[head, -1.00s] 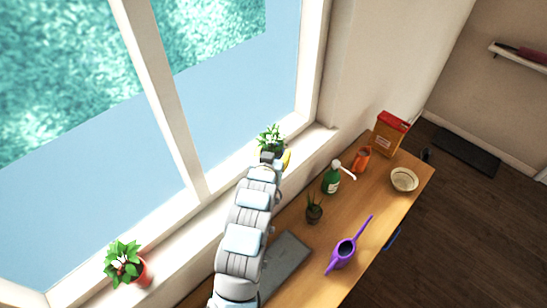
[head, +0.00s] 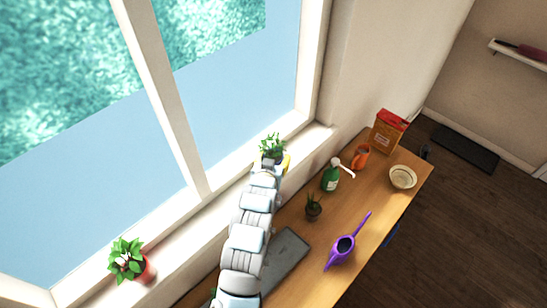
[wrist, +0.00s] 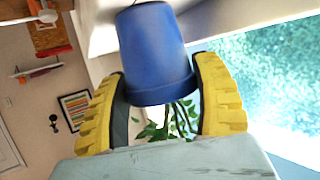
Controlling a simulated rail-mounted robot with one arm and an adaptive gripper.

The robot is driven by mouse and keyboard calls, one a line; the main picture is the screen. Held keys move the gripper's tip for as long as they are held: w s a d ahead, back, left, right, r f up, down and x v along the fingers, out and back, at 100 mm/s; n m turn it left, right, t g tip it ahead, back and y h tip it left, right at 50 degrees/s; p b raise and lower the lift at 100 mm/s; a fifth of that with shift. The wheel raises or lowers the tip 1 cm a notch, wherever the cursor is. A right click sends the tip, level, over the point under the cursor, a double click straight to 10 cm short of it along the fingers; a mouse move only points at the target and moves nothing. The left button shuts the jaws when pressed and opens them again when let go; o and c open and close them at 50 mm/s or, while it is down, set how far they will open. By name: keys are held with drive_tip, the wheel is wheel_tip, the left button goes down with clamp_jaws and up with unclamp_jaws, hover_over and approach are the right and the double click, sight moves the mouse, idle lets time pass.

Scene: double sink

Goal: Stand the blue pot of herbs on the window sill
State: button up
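The blue pot (wrist: 155,50) is between the two yellow fingers of my gripper (wrist: 160,105) in the wrist view. The fingers press against its rim from both sides. It appears inverted in that view, with green leaves below the rim. In the head view the herb leaves (head: 272,145) show over the right part of the window sill (head: 206,222), and my gripper (head: 273,164) hides most of the pot. I cannot tell whether the pot's base touches the sill.
A red pot with a leafy plant (head: 128,262) stands at the sill's left. The wooden counter (head: 340,285) holds a small plant (head: 313,207), green soap bottle (head: 331,175), purple watering can (head: 343,250), orange mug (head: 361,156), bowl (head: 402,177) and box (head: 388,132).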

drive_tip(key=o, duration=0.4)
drive_tip(key=shift+c, duration=0.2)
drive_tip(key=shift+r, duration=0.2)
